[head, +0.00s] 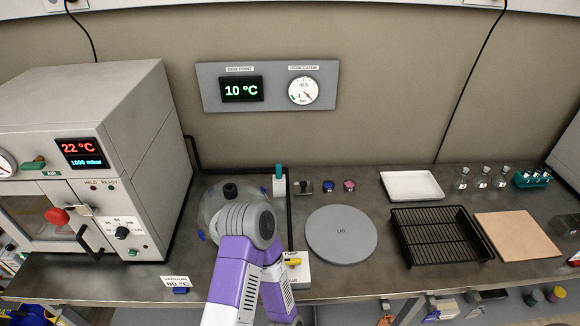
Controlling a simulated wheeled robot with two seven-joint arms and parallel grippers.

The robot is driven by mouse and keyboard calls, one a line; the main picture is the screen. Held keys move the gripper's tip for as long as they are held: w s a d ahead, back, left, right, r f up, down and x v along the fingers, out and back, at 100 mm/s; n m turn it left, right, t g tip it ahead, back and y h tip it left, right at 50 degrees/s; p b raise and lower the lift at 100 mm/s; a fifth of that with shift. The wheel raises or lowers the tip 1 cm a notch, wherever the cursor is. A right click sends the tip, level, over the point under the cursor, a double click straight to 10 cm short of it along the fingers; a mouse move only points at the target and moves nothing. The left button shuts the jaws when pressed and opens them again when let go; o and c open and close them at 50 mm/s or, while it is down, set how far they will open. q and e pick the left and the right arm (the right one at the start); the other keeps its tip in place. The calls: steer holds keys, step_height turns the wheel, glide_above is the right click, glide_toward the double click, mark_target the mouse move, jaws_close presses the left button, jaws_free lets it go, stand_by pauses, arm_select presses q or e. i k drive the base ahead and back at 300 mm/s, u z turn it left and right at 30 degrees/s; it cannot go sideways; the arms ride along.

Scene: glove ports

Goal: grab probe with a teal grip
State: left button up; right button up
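A small upright teal piece (279,170) stands at a white block (279,187) at the back of the bench, just right of the glass vessel. It looks like a grip, but whether it is the probe's I cannot tell at this size. No probe shaft shows. One of my purple and white arms rises from the bottom centre, with its grey joint in front of the vessel. Neither gripper shows in the head view.
A glass vessel (210,205) with a black knob is partly hidden behind my arm. A grey lid (341,234), black wire rack (440,238), white tray (411,185) and tan board (518,236) lie to the right. A grey oven (150,130) fills the left.

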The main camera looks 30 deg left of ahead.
mark_target(278, 178)
steer(key=u, duration=1.4)
